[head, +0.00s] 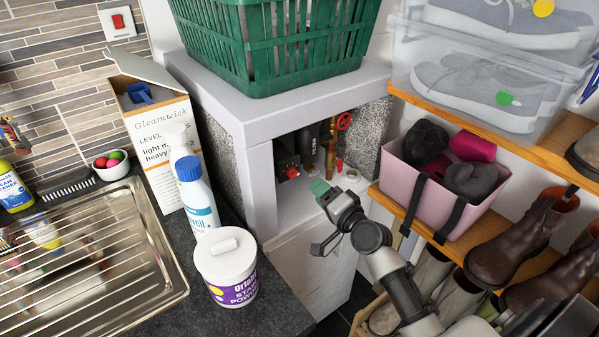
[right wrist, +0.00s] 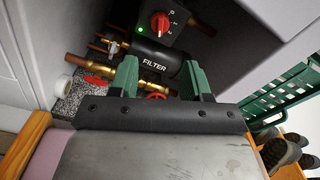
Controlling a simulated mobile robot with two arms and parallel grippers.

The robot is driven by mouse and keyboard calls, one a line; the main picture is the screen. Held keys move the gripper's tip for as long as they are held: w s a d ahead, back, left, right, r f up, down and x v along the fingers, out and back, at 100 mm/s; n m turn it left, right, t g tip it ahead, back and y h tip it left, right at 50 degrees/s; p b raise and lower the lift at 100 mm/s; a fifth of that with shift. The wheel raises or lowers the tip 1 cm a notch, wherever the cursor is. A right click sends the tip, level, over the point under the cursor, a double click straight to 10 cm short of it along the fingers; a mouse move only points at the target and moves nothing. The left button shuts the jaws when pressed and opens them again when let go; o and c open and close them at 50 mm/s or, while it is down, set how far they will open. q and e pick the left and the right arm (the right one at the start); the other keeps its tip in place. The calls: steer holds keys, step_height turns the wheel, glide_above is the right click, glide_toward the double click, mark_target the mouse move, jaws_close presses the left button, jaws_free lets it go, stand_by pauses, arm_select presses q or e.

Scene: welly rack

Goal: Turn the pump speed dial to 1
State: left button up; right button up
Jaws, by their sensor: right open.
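The pump speed dial is a red round knob (right wrist: 160,23) on a dark box in the upper part of the right wrist view. Small white marks stand around it; I cannot tell for sure which one it points to. In the head view the red knob (head: 292,172) shows inside the cabinet opening. My right gripper (head: 319,189) has green fingertips and is at the cabinet opening, in front of the pipework. In the right wrist view its fingers (right wrist: 159,73) are apart with nothing held, short of the dial. My left gripper is not in view.
A black filter cylinder (right wrist: 156,58) and copper pipes lie beside the dial. A red valve wheel (head: 344,121) is at the right inside. A green basket (head: 275,45) stands on top. A pink bin (head: 447,194) is close to my right arm. Bottles and a tub (head: 226,265) stand left.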

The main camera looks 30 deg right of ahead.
mark_target(298, 174)
steer(key=w, duration=0.5)
steer(key=w+a, duration=0.1)
steer(key=w, duration=0.1)
steer(key=shift+w+a, duration=0.1)
steer(key=shift+w, duration=0.65)
steer(key=c, duration=0.8)
